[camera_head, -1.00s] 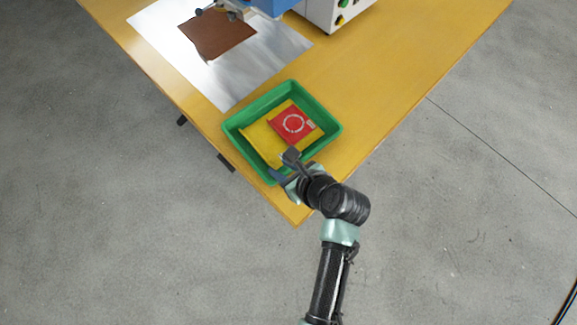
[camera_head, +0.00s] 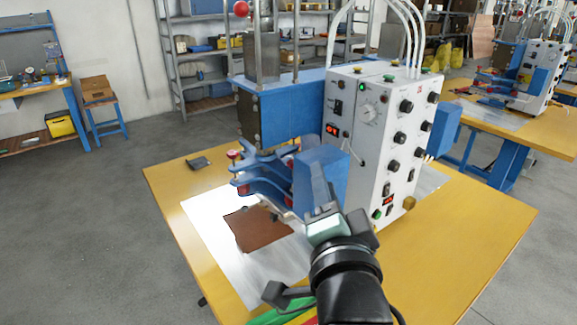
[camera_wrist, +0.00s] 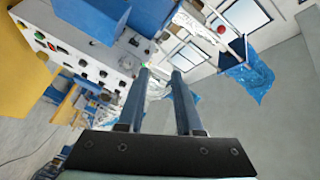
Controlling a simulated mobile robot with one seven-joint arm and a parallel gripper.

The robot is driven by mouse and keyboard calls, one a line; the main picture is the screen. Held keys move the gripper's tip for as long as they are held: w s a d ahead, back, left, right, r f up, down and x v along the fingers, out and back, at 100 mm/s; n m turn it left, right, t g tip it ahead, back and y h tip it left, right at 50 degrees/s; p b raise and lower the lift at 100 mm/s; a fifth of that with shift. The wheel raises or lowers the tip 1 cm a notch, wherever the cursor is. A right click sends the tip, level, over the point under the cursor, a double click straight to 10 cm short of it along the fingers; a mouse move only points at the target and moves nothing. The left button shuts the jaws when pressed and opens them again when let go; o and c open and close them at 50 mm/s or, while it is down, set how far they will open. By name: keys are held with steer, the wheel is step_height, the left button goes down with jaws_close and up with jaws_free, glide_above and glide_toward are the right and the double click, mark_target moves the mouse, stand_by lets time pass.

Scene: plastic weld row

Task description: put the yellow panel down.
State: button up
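My gripper (camera_head: 322,212) is raised in front of the welding machine (camera_head: 375,140). In the wrist view its two blue-grey fingers (camera_wrist: 160,98) stand apart, with only background between them and no panel held. The green tray (camera_head: 268,316) shows only as a corner at the bottom edge of the head view. Red and yellow slivers show beside it, but I cannot make out the yellow panel there. The rest of the tray is out of frame and behind my arm.
A brown sheet (camera_head: 258,228) lies on a silver mat (camera_head: 215,215) under the machine's blue clamp arms (camera_head: 262,180). The yellow tabletop (camera_head: 455,250) is clear at the right. Shelves (camera_head: 205,60) and another bench stand behind.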

steer(key=s+a+r+n+t, duration=0.1)
steer(key=s+r+n+t, duration=0.2)
steer(key=r, duration=0.6)
steer(key=s+a+r+n+t, duration=0.2)
steer(key=s+r+n, duration=0.3)
steer(key=r, duration=0.5)
steer(key=s+a+r+n+t, duration=0.2)
steer(key=s+r+n+t, duration=0.1)
steer(key=r, duration=0.6)
steer(key=s+t, duration=0.1)
steer(key=s, duration=0.1)
steer(key=shift+s+r+n+h+p, duration=0.15)
steer(key=shift+s+n+h+p, duration=0.15)
steer(key=shift+n+p, duration=0.1)
steer(key=shift+a, duration=0.15)
